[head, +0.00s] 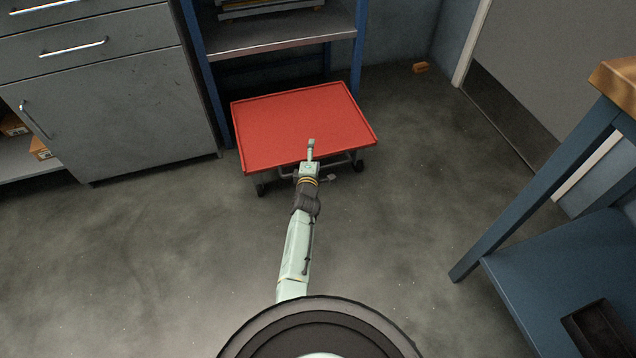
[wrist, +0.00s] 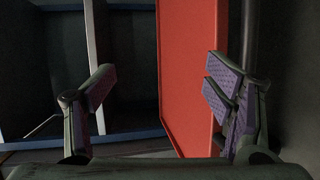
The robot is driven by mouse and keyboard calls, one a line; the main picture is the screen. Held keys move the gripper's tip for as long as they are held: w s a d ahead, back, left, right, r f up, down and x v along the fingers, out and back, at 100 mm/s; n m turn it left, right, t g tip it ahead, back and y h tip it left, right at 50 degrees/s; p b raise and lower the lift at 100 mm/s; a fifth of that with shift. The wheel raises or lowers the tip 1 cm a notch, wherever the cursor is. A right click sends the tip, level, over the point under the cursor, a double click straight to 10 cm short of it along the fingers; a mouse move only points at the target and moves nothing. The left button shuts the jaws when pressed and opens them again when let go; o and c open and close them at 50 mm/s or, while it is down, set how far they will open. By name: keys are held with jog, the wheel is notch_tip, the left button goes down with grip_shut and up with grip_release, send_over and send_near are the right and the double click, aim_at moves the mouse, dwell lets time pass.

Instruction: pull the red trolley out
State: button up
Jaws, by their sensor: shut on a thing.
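The red trolley (head: 290,118) has a flat red tray top with a raised rim. It stands on dark wheels in front of the blue-framed shelf, with a grey handle bar under its near edge. My gripper (head: 308,168) is at that near edge, close to the handle, and is shut on the trolley. In the wrist view the fingers (wrist: 160,88) stand apart, with the red tray (wrist: 188,75) showing behind and between them. The exact contact with the handle is hidden in both views.
A grey drawer cabinet (head: 115,100) stands left of the trolley. The blue-framed shelf (head: 275,38) is behind it. A blue workbench (head: 560,260) stands at the right. A small orange block (head: 420,67) lies near the back wall. The floor in front of the trolley is clear apart from my arm and base.

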jog(key=shift+g, duration=0.3)
jog(key=s+d, duration=0.1)
jog(key=s+f, duration=0.1)
jog(key=s+d+f, duration=0.1)
jog(key=s, duration=0.1)
jog(key=shift+d+f, duration=0.25)
jog(key=shift+d, duration=0.05)
jog(key=c, duration=0.4)
jog(key=s+p, duration=0.6)
jog(key=p, duration=0.3)
jog(key=shift+s+a+r, duration=0.15)
jog(key=shift+s+r, duration=0.05)
jog(key=shift+r, duration=0.1)
